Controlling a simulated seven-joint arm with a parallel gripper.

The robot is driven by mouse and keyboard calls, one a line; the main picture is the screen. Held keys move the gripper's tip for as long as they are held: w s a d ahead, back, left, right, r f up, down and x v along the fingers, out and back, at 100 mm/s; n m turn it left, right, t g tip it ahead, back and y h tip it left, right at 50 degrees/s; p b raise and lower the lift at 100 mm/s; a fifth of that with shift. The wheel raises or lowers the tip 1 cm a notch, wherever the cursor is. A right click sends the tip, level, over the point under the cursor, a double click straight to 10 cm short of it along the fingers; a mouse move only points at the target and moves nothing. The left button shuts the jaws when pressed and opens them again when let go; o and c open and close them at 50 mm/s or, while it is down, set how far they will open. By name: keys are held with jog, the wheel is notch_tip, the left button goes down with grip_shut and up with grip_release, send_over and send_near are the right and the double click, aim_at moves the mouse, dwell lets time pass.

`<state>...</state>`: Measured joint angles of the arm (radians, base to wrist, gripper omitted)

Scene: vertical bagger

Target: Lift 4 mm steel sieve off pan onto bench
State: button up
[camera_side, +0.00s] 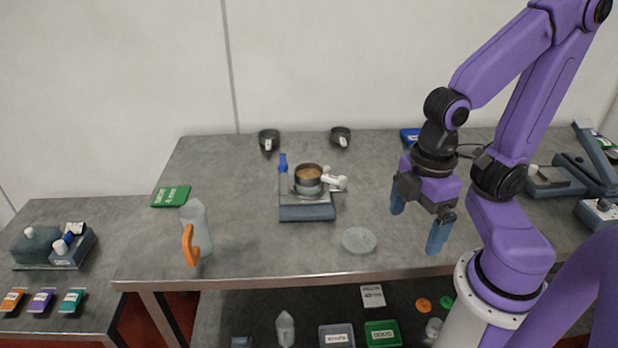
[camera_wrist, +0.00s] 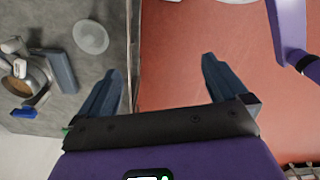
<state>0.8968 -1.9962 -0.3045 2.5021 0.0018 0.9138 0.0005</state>
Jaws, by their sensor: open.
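A round metal sieve (camera_side: 309,171) with brown contents sits at the top of a small stack on a grey-blue device (camera_side: 307,212) near the middle of the bench. The pan beneath it (camera_side: 308,187) shows only in part. White clamp-like parts stand at its right side.
A clear jug with an orange handle (camera_side: 196,235) stands left. Two dark cups (camera_side: 269,140) (camera_side: 340,137) stand at the back. Bare bench lies left of the device.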

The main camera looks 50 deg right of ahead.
dwell(0.4)
jog(key=shift+w+a, duration=0.1)
jog(key=c, duration=0.7)
jog(key=shift+w+a+r, duration=0.2)
jog(key=shift+w, duration=0.25)
jog(key=c, duration=0.5)
jog(key=w+a+r, duration=0.2)
jog(key=w, duration=0.5)
jog(key=shift+w+a+r+n, duration=0.2)
jog(key=shift+w+n, duration=0.1)
notch_tip(320, 180, up, 3)
jog(key=n, duration=0.3)
send_over(301, 171)
notch_tip(301, 171, down, 17)
jog(key=shift+r, duration=0.1)
